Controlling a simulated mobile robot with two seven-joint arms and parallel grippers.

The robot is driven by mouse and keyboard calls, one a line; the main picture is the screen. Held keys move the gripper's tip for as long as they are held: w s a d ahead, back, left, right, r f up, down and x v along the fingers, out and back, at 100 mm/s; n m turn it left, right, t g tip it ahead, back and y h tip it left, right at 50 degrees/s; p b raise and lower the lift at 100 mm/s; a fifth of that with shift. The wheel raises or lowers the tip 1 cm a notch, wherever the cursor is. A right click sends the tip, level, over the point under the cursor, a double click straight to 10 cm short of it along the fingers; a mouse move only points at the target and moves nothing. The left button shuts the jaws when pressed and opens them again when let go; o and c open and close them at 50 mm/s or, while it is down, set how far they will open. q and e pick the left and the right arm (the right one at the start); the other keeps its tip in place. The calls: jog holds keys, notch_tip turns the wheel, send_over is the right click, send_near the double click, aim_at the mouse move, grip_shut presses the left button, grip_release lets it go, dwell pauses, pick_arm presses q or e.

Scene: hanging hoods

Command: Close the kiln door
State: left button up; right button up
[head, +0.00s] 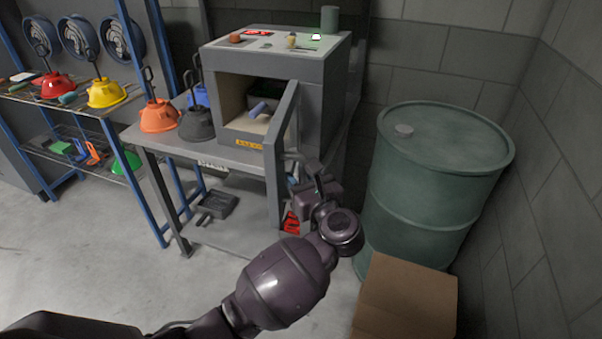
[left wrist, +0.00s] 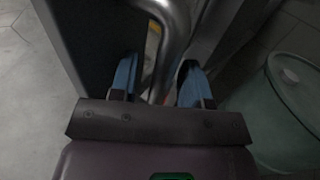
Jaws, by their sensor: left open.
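The grey kiln (head: 322,88) stands on a table against the back wall. Its door (head: 281,150) is swung wide open toward me, seen almost edge-on, so the chamber shows. A bar handle (head: 297,157) sits on the door's right-hand face; it shows in the left wrist view as a curved metal tube (left wrist: 177,28). My left gripper (head: 318,174) is at this handle, right of the door. In the left wrist view its blue fingers (left wrist: 157,82) are open, with the tube running down between them. Whether they touch it cannot be told. My right gripper is not in view.
A green barrel (head: 425,190) stands close to the right of my left gripper, with a cardboard box (head: 405,296) in front. Orange (head: 159,117) and black hoods (head: 196,124) stand left on the table (head: 160,138). Floor is clear at left.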

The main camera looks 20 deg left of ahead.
pick_arm(q)
jog(key=shift+c, duration=0.4)
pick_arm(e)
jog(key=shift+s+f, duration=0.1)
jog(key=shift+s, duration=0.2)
